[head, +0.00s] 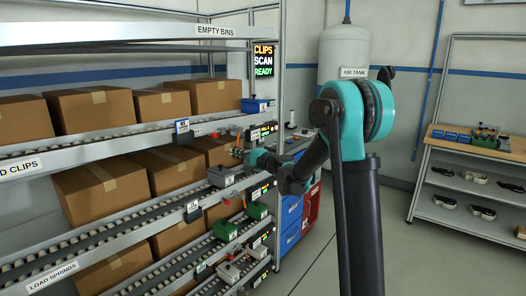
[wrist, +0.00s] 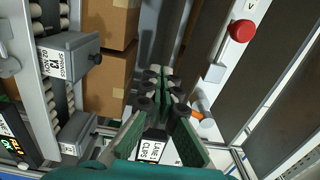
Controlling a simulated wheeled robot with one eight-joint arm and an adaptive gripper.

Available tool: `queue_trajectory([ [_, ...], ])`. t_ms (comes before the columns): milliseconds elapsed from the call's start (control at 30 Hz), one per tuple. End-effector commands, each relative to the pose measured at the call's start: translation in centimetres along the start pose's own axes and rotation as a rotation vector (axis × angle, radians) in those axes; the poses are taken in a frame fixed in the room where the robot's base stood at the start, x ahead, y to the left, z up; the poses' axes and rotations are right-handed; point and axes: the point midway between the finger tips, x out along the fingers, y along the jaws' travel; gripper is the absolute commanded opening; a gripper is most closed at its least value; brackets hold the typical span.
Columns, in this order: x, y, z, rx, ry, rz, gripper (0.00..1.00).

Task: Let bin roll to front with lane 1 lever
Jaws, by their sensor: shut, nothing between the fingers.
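My gripper (head: 242,156) reaches left to the front of the flow rack, level with the middle lanes. In the wrist view its fingers (wrist: 163,96) are shut and empty. A red round knob (wrist: 242,31) on the rack's rail stands apart from the fingertips, at upper right. A lever-like part with an orange end (wrist: 203,116) lies right of the fingers, partly hidden. I cannot tell which part is the lane 1 lever. Brown boxes (wrist: 106,82) sit in the lanes, also in the head view (head: 97,187). A "LINE CLIPS" label (wrist: 151,150) shows between the fingers.
Grey housings (wrist: 72,57) with labels stand close on the left in the wrist view. The rack (head: 75,144) has stacked roller lanes. A lit sign (head: 263,59) reads "CLIPS SCAN READY". An air tank (head: 343,48) stands behind my arm. Floor at right is clear before a workbench (head: 470,146).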

Motion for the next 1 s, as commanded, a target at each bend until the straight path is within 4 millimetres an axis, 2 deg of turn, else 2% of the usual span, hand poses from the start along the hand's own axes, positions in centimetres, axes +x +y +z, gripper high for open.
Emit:
queue_trajectory([
  [1000, 0.0, 0.0, -3.9, 0.0, 0.003, 0.0, 0.0],
])
